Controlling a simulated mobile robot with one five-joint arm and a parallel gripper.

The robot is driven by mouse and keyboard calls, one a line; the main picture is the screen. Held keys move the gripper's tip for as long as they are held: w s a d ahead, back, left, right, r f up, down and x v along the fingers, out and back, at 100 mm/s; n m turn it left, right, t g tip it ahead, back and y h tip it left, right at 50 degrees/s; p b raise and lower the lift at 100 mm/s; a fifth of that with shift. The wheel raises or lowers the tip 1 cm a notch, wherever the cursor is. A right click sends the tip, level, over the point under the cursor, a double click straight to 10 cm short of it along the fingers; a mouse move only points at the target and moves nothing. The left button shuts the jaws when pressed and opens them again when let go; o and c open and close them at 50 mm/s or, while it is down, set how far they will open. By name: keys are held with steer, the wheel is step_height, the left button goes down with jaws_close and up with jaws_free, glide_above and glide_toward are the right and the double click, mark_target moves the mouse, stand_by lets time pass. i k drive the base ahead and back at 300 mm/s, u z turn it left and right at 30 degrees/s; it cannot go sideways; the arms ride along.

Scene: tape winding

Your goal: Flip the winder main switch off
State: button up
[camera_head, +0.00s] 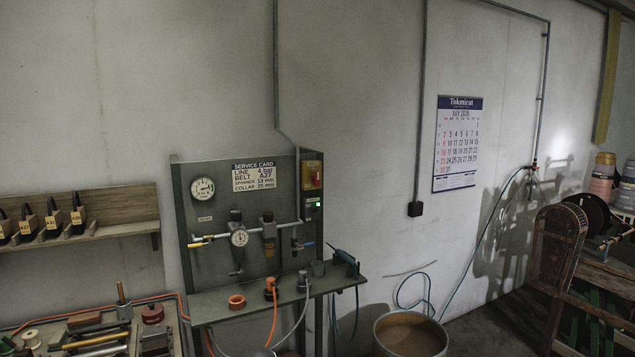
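A small switch box (312,174) with a red part on a yellowish plate is mounted at the upper right of a dark green panel (215,235) on the wall. A machine with a dark reel (588,211) stands at the right edge, partly cut off. My gripper is not in view.
The panel carries gauges, pipes and a narrow shelf (215,306) with hoses. A round drum (410,335) stands right of it. A bench with tools (95,335) is at lower left, below a wall shelf (115,231). Some floor shows between drum and machine.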

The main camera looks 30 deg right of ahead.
mark_target(316, 177)
steer(key=u, duration=5.25)
steer(key=i, duration=0.1)
steer(key=z, duration=3.05)
steer(key=k, duration=0.85)
steer(key=z, duration=1.5)
steer(key=i, duration=1.05)
steer(key=u, duration=0.05)
